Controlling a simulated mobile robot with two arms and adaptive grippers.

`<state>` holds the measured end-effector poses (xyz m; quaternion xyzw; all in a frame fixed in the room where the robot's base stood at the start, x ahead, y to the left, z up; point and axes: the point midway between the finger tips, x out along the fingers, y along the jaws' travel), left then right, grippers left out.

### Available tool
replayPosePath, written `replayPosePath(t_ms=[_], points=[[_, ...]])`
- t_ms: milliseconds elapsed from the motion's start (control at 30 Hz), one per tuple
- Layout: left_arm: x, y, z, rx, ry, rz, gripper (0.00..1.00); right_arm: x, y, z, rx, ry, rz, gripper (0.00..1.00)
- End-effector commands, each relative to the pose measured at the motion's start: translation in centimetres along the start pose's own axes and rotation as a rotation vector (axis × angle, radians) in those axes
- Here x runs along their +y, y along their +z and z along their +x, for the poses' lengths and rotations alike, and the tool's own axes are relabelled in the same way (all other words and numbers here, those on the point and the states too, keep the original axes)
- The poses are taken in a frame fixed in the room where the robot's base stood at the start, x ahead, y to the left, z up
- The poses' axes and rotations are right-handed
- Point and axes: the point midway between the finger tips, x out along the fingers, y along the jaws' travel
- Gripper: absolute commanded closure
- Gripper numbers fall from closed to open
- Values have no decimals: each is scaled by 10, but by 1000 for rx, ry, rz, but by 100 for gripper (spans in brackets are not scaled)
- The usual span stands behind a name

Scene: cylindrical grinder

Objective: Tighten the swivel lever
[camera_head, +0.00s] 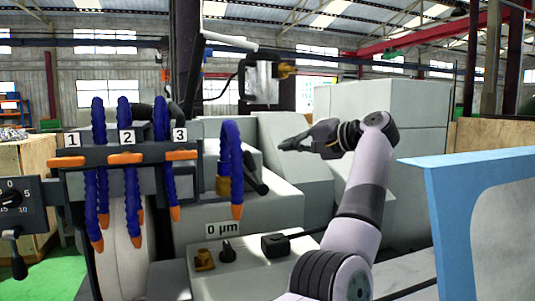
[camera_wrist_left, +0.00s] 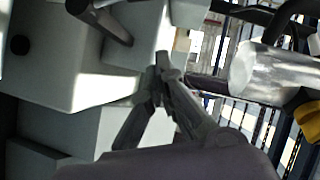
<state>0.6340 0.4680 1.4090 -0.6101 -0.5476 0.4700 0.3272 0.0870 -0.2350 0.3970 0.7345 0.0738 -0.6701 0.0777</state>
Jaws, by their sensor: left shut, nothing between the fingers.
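A black lever (camera_head: 256,173), which looks like the swivel lever, slants down to the right on the pale machine housing, just right of a blue hose with an orange tip. In the left wrist view a dark rod (camera_wrist_left: 103,20) at the top left looks like the same lever. My left gripper (camera_head: 284,147) is shut and empty, pointing left, above and to the right of the lever and apart from it in the picture. In the left wrist view its fingertips (camera_wrist_left: 163,68) meet at the middle, with the rod beyond to the upper left. My right gripper is in neither view.
Several blue hoses (camera_head: 128,180) hang from a dark numbered bar (camera_head: 110,158) at left. A metal block (camera_head: 262,82) with a brass fitting hangs above the gripper. A panel with knobs (camera_head: 227,252) lies below. A blue-edged panel (camera_head: 435,220) stands at right.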

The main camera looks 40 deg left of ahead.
Motion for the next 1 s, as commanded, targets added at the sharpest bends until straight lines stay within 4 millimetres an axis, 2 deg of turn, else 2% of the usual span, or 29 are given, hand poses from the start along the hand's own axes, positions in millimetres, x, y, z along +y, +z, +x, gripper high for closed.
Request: replayPosePath(t_ms=[100,200,600,1000], points=[[-2,0,28,-4,-2,1,100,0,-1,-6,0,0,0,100],[0,3,44,0,-2,1,100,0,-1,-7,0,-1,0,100],[0,35,49,0,0,0,100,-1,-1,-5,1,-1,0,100],[0,39,50,1,0,2,100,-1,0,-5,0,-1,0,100]])
